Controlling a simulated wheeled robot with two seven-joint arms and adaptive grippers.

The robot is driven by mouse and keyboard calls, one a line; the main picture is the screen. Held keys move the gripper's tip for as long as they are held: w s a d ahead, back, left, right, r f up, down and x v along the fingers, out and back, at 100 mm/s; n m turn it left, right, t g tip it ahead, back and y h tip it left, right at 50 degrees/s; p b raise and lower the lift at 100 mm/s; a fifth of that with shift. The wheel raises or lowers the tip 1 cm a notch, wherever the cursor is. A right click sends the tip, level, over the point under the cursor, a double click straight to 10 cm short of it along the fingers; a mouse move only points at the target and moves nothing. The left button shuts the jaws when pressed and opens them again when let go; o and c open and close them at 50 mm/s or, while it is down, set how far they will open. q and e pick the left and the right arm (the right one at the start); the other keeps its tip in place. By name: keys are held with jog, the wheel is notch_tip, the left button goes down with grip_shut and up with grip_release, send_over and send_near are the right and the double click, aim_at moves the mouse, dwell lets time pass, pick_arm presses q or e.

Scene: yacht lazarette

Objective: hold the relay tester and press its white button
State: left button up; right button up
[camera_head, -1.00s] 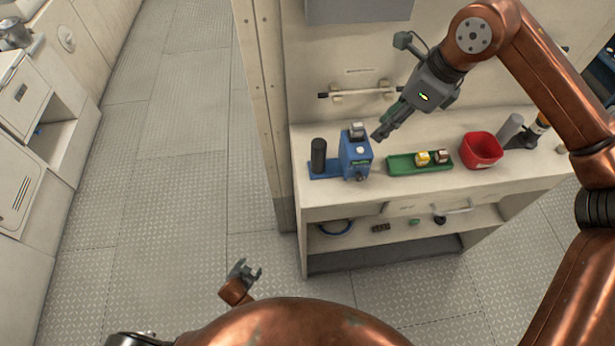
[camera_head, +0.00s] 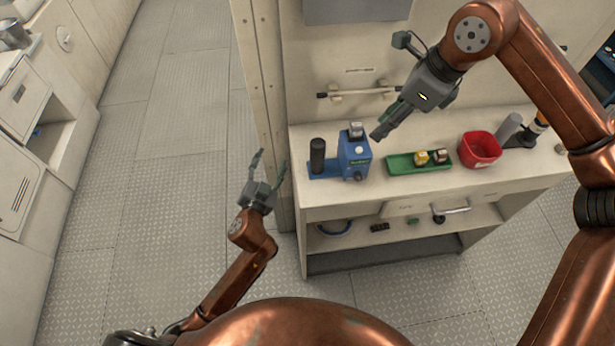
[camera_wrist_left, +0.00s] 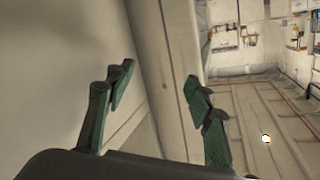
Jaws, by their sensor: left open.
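The blue relay tester (camera_head: 355,160) stands on the left part of the cream counter. It has a black upright cylinder (camera_head: 317,156) on its blue base, a grey block (camera_head: 355,130) on top and a small white button (camera_head: 361,150). My left gripper (camera_head: 270,163) is open and empty, left of the counter and apart from the tester. In the left wrist view its green-padded fingers (camera_wrist_left: 160,85) are spread with nothing between them. My right gripper (camera_head: 379,134) looks shut and empty, its tips just right of the tester's top, close above the counter.
A green tray (camera_head: 397,167) with a yellow and a brownish block lies right of the tester, then a red bin (camera_head: 480,150) and a grey cylinder (camera_head: 509,128). A shelf (camera_head: 380,240) below holds small items.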

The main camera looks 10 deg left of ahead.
pick_arm(q)
jog(key=s+d+r+n+t, duration=0.1)
jog(key=s+d+r+t, duration=0.15)
jog(key=r, duration=0.75)
jog(key=s+d+r+t, duration=0.1)
jog(key=s+r, duration=0.3)
jog(key=r, duration=0.6)
jog(key=n+g+h, duration=0.2)
jog(key=n+h, duration=0.1)
send_near(315, 160)
jog(key=w, duration=0.4)
jog(key=shift+w+d, duration=0.2)
jog(key=shift+d, duration=0.05)
jog(key=shift+w+d, duration=0.15)
jog(key=shift+w, duration=0.15)
jog(key=shift+w+d+f, duration=0.1)
jog(key=shift+w+d, duration=0.1)
jog(key=shift+w, duration=1.55)
jog(key=shift+w+d, duration=0.2)
jog(key=shift+w, duration=1.55)
jog(key=shift+c, duration=0.6)
grip_shut()
pick_arm(e)
jog(key=shift+c, duration=0.3)
grip_shut()
